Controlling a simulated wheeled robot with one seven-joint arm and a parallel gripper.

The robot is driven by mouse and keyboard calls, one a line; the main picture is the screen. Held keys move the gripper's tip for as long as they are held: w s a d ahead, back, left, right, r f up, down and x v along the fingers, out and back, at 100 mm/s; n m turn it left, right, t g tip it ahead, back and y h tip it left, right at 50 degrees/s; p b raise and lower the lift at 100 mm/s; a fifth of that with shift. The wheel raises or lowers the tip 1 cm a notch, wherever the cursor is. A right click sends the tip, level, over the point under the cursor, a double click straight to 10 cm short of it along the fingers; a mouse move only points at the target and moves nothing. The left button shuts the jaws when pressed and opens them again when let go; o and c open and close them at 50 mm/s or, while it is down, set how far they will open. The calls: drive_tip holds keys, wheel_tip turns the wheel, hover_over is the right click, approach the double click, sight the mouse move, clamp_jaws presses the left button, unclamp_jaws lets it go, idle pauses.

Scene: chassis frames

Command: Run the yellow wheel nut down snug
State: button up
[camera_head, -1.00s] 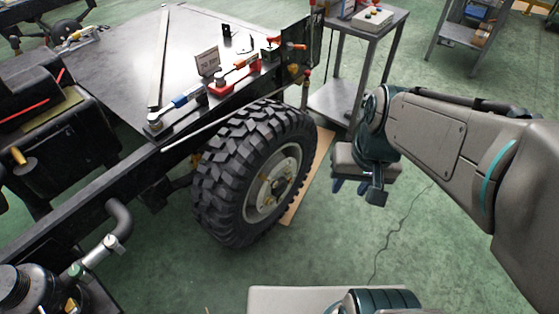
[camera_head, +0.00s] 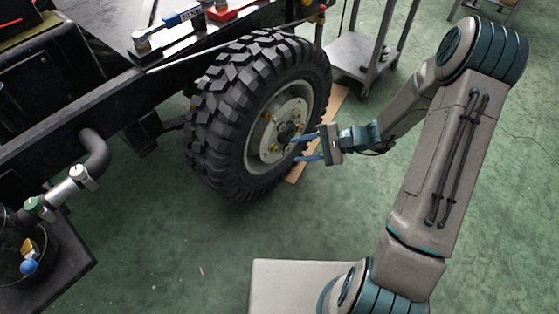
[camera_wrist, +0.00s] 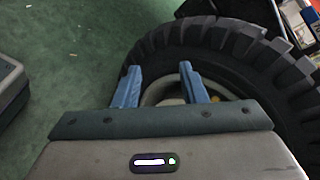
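The black-tyred wheel (camera_head: 215,130) stands upright on the chassis with its pale hub (camera_head: 262,135) facing right. Small yellowish nuts show on the hub, one at its upper left (camera_head: 267,116) and one lower down (camera_head: 275,148). I cannot tell which is the task's nut or how far it sits on its thread. My gripper (camera_head: 306,147) is open, its blue fingers pointing left at the hub, close to its face. Contact with a nut cannot be made out. In the wrist view my gripper (camera_wrist: 160,86) has nothing visible between the fingers; the hub beyond is mostly hidden.
The chassis rail (camera_head: 125,90) runs along the left, with a blue-handled tool (camera_head: 180,18) on top. A grey cart (camera_head: 368,65) stands behind the wheel. A wooden board (camera_head: 318,135) lies on the floor by the wheel. Green floor lies open in front.

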sight(276, 150)
drive_tip(key=w+d+f+m+t+b, duration=0.1)
drive_tip(key=w+f+m+t+b, duration=0.25)
drive_tip(key=f, duration=0.45)
drive_tip(key=w+d+f+m+t+b, duration=0.15)
drive_tip(key=f+m+t, duration=0.25)
drive_tip(key=f, duration=0.4)
drive_tip(key=w+d+f+m+t+b, duration=0.1)
drive_tip(key=w+f+m+t+b, duration=0.25)
drive_tip(key=f, duration=0.45)
drive_tip(key=b+x, duration=0.2)
drive_tip(key=x, duration=0.4)
drive_tip(key=b+x, duration=0.3)
drive_tip(key=x, duration=0.4)
drive_tip(key=shift+a+r, duration=0.2)
drive_tip(key=shift+r, duration=0.05)
drive_tip(key=shift+c, duration=0.4)
drive_tip(key=c, duration=0.6)
